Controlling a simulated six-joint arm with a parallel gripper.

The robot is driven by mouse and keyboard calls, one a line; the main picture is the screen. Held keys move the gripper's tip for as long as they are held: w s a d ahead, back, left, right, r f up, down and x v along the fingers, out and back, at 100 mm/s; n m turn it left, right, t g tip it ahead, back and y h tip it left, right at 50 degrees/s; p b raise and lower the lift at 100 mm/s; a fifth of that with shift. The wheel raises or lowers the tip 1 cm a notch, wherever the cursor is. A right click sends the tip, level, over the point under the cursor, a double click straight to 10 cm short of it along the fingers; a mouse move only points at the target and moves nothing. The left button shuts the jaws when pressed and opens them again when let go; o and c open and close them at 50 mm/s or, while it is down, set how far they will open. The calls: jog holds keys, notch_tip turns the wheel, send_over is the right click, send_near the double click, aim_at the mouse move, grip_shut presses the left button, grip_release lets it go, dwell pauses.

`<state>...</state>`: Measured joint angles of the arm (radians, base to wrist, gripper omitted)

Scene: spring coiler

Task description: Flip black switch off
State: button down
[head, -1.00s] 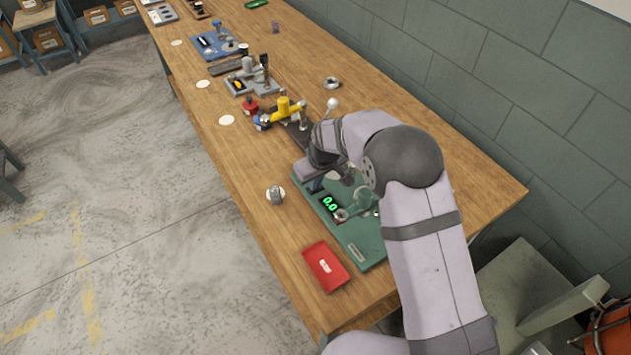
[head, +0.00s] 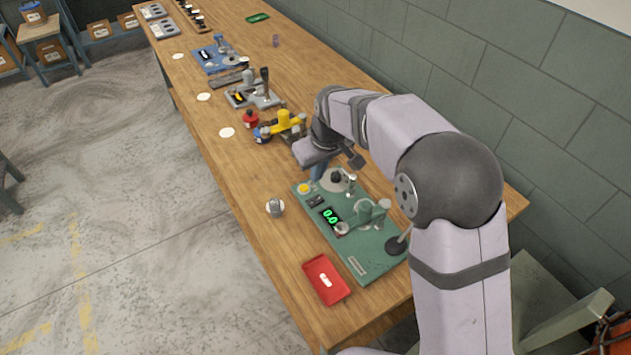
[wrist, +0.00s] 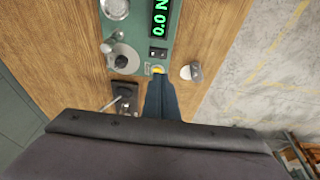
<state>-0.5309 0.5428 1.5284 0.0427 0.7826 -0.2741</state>
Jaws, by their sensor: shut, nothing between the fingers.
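The green coiler base plate (head: 358,256) lies on the bench with a lit display (head: 330,216) reading 0.0. The small black switch (head: 316,201) sits between the display and a yellow button (head: 304,188); its on or off position is too small to tell. In the wrist view, the black switch (wrist: 158,54) lies just beyond the yellow button (wrist: 158,69). My gripper (head: 317,174) is shut and empty, its blue fingers pointing down by the plate's far end. In the wrist view its fingertips (wrist: 159,80) appear just short of the yellow button, apart from the switch.
A round post assembly (head: 336,178) and a green arm fixture (head: 368,212) rise from the plate beside the switch. A red tray (head: 326,280) lies in front. A small metal piece (head: 275,207) stands on a white disc at left. A yellow-armed device (head: 288,120) stands behind.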

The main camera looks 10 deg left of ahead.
jog(key=shift+s+d+r, duration=0.1)
jog(key=shift+s+r, duration=0.05)
jog(key=shift+r, duration=0.5)
jog(key=shift+f+b, duration=0.1)
jog(key=shift+b, duration=0.3)
jog(key=shift+w+d+r+b, duration=0.2)
jog(key=shift+w+d+b, duration=0.35)
jog(key=shift+b, duration=0.8)
jog(key=shift+s, duration=0.1)
jog(key=p, duration=0.5)
send_over(318, 198)
jog(key=s, duration=0.1)
jog(key=f, duration=1.1)
jog(key=shift+d+f, duration=0.35)
jog(key=shift+f, duration=0.95)
